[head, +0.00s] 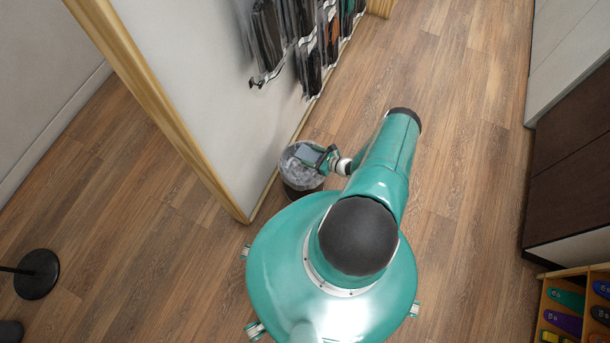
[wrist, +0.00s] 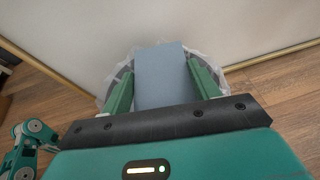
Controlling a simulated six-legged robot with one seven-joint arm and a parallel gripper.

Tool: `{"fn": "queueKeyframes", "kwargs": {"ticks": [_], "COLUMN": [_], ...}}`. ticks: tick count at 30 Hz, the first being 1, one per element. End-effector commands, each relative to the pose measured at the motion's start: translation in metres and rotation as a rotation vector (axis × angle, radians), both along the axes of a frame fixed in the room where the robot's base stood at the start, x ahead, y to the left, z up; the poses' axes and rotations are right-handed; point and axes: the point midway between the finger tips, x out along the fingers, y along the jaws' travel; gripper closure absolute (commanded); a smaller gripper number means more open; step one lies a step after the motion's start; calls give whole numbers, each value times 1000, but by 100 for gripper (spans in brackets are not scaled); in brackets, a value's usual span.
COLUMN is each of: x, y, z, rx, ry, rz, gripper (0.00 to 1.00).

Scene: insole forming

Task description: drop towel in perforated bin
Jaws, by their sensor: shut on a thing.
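The towel (wrist: 160,75) is a flat blue-grey rectangle between the two green fingers of my gripper (wrist: 162,88). My gripper is shut on it. In the head view my gripper (head: 322,158) is over the bin (head: 302,191), a dark round bin with a pale, crumpled liner at its mouth. In the wrist view the liner (wrist: 103,88) shows around and behind the towel, below the fingers. The towel also shows small in the head view (head: 306,153), above the bin's mouth. The bin's inside is mostly hidden by the towel and gripper.
A white partition (head: 190,80) with a wooden edge stands beside the bin. Dark packaged items (head: 290,40) hang on it. A black round stand base (head: 37,273) is on the floor at left. A shelf of coloured insoles (head: 575,305) is at lower right. The wooden floor ahead is clear.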

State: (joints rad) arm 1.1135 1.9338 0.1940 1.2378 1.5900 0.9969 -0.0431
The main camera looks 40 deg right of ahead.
Motion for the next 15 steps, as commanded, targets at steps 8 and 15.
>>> {"fn": "queueKeyframes", "kwargs": {"ticks": [8,15], "x": [1,1], "y": [1,1], "z": [0,0], "rx": [0,0], "ry": [0,0], "rz": [0,0], "gripper": [14,14]}}
